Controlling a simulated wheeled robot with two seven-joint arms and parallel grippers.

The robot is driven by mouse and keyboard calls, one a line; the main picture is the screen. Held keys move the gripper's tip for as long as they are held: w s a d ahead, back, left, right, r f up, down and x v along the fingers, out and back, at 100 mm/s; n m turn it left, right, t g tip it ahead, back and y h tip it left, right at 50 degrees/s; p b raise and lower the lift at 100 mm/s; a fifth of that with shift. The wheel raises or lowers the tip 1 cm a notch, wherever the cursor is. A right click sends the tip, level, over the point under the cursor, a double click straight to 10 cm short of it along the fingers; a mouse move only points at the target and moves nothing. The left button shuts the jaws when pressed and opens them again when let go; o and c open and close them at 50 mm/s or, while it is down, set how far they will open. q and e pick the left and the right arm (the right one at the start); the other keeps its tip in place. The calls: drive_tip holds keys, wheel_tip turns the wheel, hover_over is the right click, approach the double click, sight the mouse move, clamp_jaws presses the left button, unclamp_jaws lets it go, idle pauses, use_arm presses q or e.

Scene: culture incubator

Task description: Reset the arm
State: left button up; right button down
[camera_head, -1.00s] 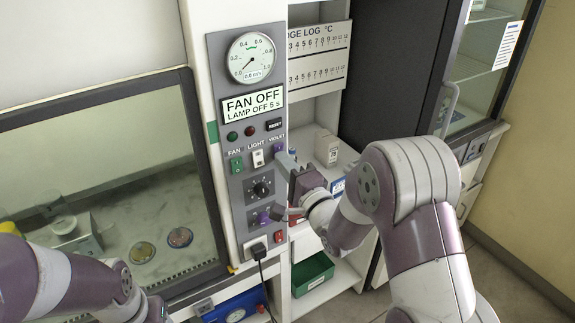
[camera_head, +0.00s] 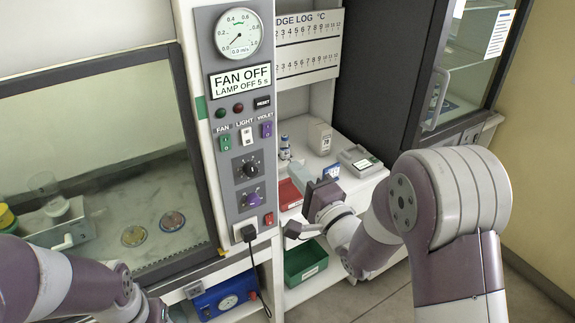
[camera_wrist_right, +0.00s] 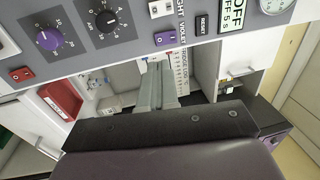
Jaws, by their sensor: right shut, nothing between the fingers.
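My right arm reaches in from the lower right in the head view. Its gripper (camera_head: 299,174) is shut and empty, just right of the control panel (camera_head: 225,168) and apart from it. In the right wrist view the closed fingers (camera_wrist_right: 155,88) point away from the wrist, below the panel's lower knobs and switches. My left arm (camera_head: 85,283) lies across the lower left of the head view; its gripper is out of the picture. The panel display (camera_head: 241,80) reads FAN OFF, LAMP OFF 5 s.
A glass-fronted cabinet (camera_head: 100,150) with dishes inside stands left. Shelves with small bottles (camera_head: 285,147), a white container (camera_head: 319,137) and a green bin (camera_head: 305,262) are behind my right gripper. A dark cabinet with a glass door (camera_head: 468,60) stands right.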

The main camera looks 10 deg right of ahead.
drive_tip(key=s+d+f+n+g+h, duration=0.3)
drive_tip(key=s+f+n+g, duration=0.15)
drive_tip(key=f, duration=0.35)
drive_tip(key=s+d+f+n+g+h, duration=0.3)
drive_tip(key=s+d+f+n+g, duration=0.15)
drive_tip(key=f, duration=0.35)
drive_tip(key=s+a+n+g, duration=0.1)
drive_tip(key=s+n+g, duration=0.4)
drive_tip(key=s+g, duration=0.3)
drive_tip(key=s, duration=0.4)
drive_tip(key=shift+a+f+h, duration=0.2)
drive_tip(key=shift+a+h, duration=0.2)
drive_tip(key=shift+s, duration=0.1)
